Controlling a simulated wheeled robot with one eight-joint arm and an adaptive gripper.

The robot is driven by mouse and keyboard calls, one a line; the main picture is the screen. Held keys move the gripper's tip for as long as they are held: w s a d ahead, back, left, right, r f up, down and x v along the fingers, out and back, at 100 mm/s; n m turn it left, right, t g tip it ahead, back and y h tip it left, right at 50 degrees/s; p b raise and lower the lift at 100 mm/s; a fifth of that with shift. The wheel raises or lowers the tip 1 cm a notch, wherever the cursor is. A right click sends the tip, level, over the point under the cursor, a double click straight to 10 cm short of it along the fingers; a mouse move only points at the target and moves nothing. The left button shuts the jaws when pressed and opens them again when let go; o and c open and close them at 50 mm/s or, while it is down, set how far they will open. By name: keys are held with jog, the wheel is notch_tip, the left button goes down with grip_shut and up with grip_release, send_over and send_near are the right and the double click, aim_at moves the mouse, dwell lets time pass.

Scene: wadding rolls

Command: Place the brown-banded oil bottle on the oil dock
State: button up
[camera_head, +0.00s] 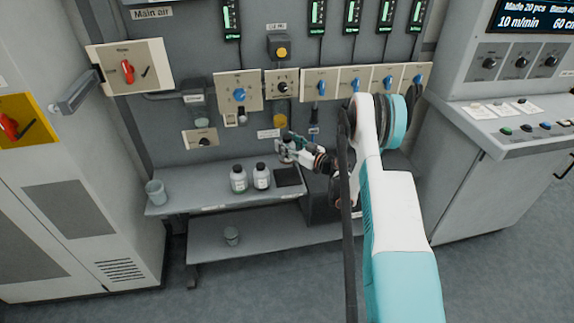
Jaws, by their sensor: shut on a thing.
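My gripper (287,146) is at the back of the upper shelf, shut on a small pale bottle (285,157) that is partly covered by the fingers. Its band colour is too small to tell. The gripper and bottle are just behind and above a dark square pad (288,177) on the shelf, which may be the oil dock. Whether the bottle touches anything below it I cannot tell. Two white bottles with dark caps, one (238,180) and another (261,177), stand upright left of the pad. Their bands cannot be made out.
A grey cup (156,193) stands at the left end of the upper shelf (205,200). A valve panel (239,92) hangs above. A control console (500,130) stands at right, a cabinet (70,210) at left.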

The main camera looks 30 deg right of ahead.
aim_at(287, 160)
notch_tip(287, 160, down, 9)
jog(key=b, duration=0.2)
jog(key=shift+r+b, duration=0.15)
jog(key=shift+b, duration=0.15)
jog(key=shift+r, duration=0.1)
jog(key=o, duration=1.3)
